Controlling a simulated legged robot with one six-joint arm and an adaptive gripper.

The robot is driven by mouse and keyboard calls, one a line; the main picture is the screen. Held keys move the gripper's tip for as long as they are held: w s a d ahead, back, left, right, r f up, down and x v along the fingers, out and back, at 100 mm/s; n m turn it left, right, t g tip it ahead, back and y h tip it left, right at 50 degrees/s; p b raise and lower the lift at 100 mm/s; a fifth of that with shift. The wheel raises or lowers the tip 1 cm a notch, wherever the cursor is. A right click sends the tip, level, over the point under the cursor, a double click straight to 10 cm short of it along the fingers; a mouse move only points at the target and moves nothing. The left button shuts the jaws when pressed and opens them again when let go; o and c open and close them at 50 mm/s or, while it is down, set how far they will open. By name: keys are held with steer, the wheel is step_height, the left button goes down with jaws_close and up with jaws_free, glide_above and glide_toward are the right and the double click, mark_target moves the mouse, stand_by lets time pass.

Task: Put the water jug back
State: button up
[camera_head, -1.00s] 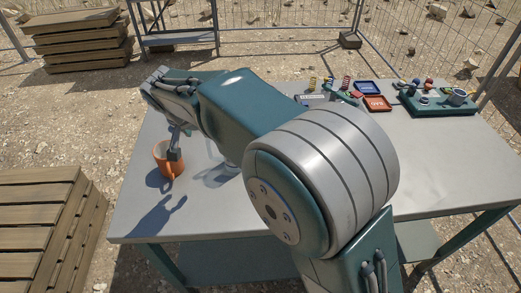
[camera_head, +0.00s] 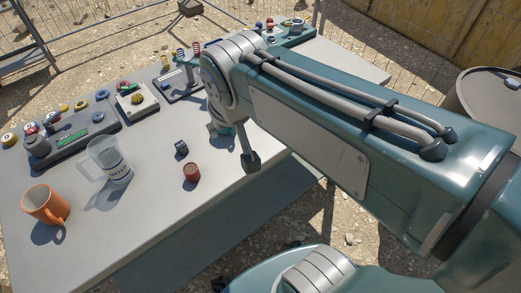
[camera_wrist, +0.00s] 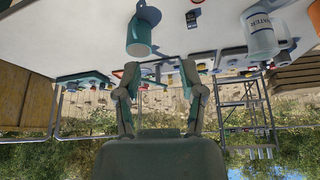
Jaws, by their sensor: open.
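The water jug (camera_head: 112,162), clear with a handle and the word WATER, stands upright on the grey table (camera_head: 150,215), right of an orange mug (camera_head: 45,204). The jug also shows upside down in the wrist view (camera_wrist: 261,35), at the upper right, apart from my gripper. My gripper (camera_wrist: 160,66) is open, its fingers spread and nothing between them. A teal cup (camera_wrist: 138,38) shows just beyond the fingers in the wrist view. In the head view my arm covers most of my gripper; one finger shows right of the small objects.
A red can (camera_head: 191,172) and a small black object (camera_head: 181,148) stand between jug and gripper. Trays with coloured parts (camera_head: 75,135) line the table's back. A fence (camera_head: 90,30) lies behind, and a barrel (camera_head: 490,95) stands at the right. The table's front is mostly clear.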

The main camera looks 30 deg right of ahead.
steer(key=s+d+f, duration=0.2)
steer(key=s+d, duration=0.2)
steer(key=s, duration=0.3)
steer(key=shift+f+t, duration=0.3)
steer(key=shift+f, duration=0.05)
steer(key=shift+d, duration=0.1)
stand_by(0.6)
